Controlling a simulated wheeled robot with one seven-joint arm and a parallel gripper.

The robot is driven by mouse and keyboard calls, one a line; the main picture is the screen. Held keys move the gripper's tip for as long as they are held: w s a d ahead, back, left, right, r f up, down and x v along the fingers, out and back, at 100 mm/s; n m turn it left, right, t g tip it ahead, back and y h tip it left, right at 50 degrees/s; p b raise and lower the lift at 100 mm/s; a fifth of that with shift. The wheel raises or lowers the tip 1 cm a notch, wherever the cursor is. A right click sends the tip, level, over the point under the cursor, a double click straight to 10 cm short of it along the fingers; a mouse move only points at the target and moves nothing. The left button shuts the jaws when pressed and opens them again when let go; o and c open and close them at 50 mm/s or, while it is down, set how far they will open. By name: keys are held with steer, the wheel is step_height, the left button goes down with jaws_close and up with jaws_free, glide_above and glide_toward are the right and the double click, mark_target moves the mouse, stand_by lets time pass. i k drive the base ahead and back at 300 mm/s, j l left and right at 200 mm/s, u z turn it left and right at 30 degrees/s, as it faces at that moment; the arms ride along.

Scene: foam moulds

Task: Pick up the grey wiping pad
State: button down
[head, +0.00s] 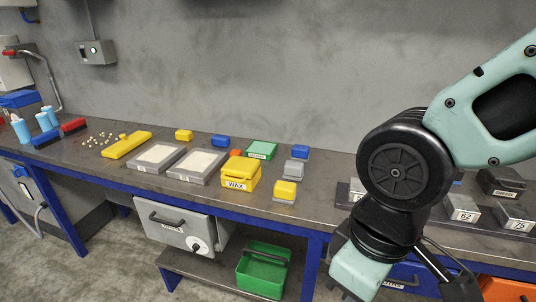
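A small grey block (295,168), which looks like the grey wiping pad, lies on the bench right of centre. It sits between a blue block (300,151) behind it and a yellow block (285,188) with a grey base in front. My arm comes in from the right and bends down in front of the bench, to the right of the grey block. Nothing touches the grey block.
Left of the grey block are a yellow WAX box (240,177), a green tray (261,150) and two grey framed moulds (203,181). Grey numbered blocks (462,210) lie right of my arm. The bench (320,187) is bare between the yellow block and my arm.

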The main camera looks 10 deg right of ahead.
mark_target(293, 170)
steer(key=i+j+u, duration=0.1)
steer(key=i+u, duration=0.25)
steer(key=i, duration=0.85)
